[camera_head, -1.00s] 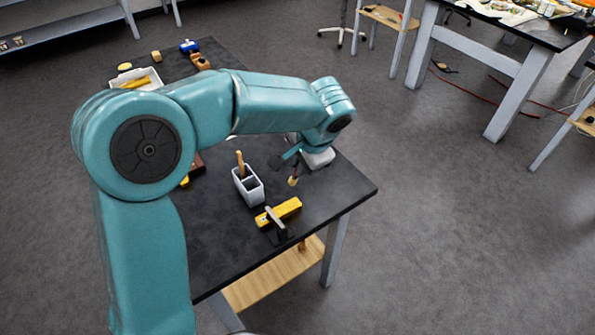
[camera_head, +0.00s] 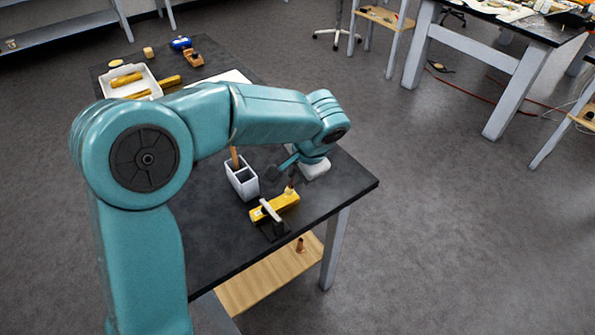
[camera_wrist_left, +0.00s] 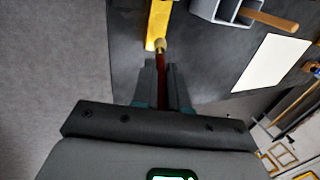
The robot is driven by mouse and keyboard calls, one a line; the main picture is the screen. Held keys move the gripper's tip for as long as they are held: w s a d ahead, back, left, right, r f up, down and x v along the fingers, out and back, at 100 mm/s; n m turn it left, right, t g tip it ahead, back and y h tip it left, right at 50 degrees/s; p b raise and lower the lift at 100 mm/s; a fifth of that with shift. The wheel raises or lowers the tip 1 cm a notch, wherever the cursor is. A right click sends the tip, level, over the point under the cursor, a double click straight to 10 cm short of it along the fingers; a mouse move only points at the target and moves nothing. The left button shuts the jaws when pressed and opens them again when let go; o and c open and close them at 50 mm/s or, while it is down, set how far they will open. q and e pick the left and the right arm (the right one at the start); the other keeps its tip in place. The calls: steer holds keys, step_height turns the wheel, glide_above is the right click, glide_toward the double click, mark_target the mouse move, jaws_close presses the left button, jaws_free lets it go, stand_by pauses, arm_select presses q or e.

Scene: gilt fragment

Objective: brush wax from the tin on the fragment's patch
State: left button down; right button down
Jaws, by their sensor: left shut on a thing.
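The gilt fragment (camera_head: 283,202) is a yellow bar lying across a small dark stand with a pale bar (camera_head: 270,210) over it. In the left wrist view its end (camera_wrist_left: 157,20) shows at the top. My left gripper (camera_wrist_left: 161,68) is shut on a brush with a dark red handle (camera_wrist_left: 162,88) and a pale tip. The tip is at the fragment's near end; I cannot tell whether it touches. In the head view the brush (camera_head: 290,188) points down at the fragment's right part. The patch and the wax tin cannot be made out. My right gripper is not in view.
A grey divided holder (camera_head: 242,182) with a wooden handle stands left of the fragment. A white tray (camera_head: 151,80) with yellow pieces is at the far left. A white object (camera_head: 315,169) lies beyond the brush. The dark tabletop (camera_head: 345,183) is clear at right.

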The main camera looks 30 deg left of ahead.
arm_select(q)
steer(key=shift+f+b, duration=0.8)
steer(key=shift+f, duration=0.15)
steer(key=shift+s, duration=0.1)
stand_by(0.4)
